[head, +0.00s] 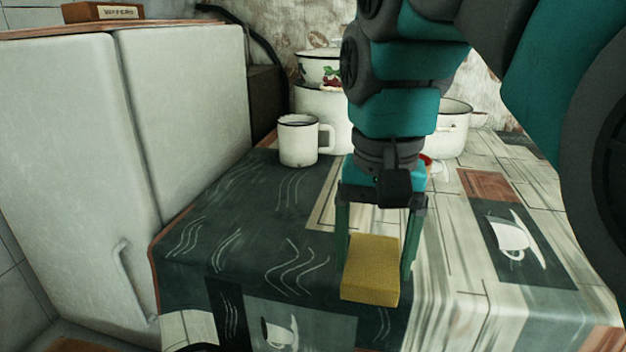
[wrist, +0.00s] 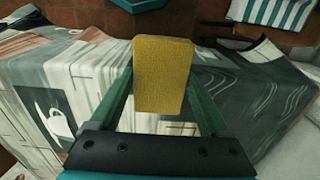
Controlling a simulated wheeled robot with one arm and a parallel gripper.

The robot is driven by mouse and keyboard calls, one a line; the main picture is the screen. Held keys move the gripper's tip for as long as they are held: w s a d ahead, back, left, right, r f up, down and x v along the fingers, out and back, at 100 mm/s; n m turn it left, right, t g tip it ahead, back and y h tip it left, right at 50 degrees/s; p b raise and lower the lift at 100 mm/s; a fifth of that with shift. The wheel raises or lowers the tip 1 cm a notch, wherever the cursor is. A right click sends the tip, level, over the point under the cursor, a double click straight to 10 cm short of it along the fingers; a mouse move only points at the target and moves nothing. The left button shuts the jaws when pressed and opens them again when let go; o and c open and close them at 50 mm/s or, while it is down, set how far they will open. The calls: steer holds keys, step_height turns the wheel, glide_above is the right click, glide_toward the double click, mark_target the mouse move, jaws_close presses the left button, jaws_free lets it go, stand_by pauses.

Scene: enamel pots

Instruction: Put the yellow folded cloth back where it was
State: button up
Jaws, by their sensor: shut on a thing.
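The yellow folded cloth (head: 371,272) is a flat, block-like piece between the two fingers of my gripper (head: 376,262), near the front edge of the table. My gripper is shut on it. In the wrist view the cloth (wrist: 163,75) stands out between the green fingers of my gripper (wrist: 162,100). In the head view it covers part of the tablecloth; I cannot tell how far above the table it is.
The table (head: 235,225) has a patterned dark and pale cover. A white mug (head: 298,141) stands behind left, and white enamel pots (head: 455,128) stand at the back. A white cabinet (head: 185,110) is at the left. A striped cloth (wrist: 272,12) shows in the wrist view.

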steer(key=w+d, duration=0.1)
steer(key=w, duration=0.4)
steer(key=w+d+f+p, duration=0.1)
steer(key=w+d, duration=0.1)
steer(key=w, duration=0.3)
steer(key=w+d, duration=0.1)
steer(key=w, duration=0.3)
steer(key=shift+w+d+f, duration=0.2)
steer(key=shift+w+d, duration=0.2)
steer(key=shift+f+p, duration=0.3)
steer(key=shift+f, duration=1.5)
steer(key=shift+f, duration=0.2)
steer(key=o, duration=1.2)
steer(key=shift+c, duration=0.2)
steer(key=shift+r, duration=0.15)
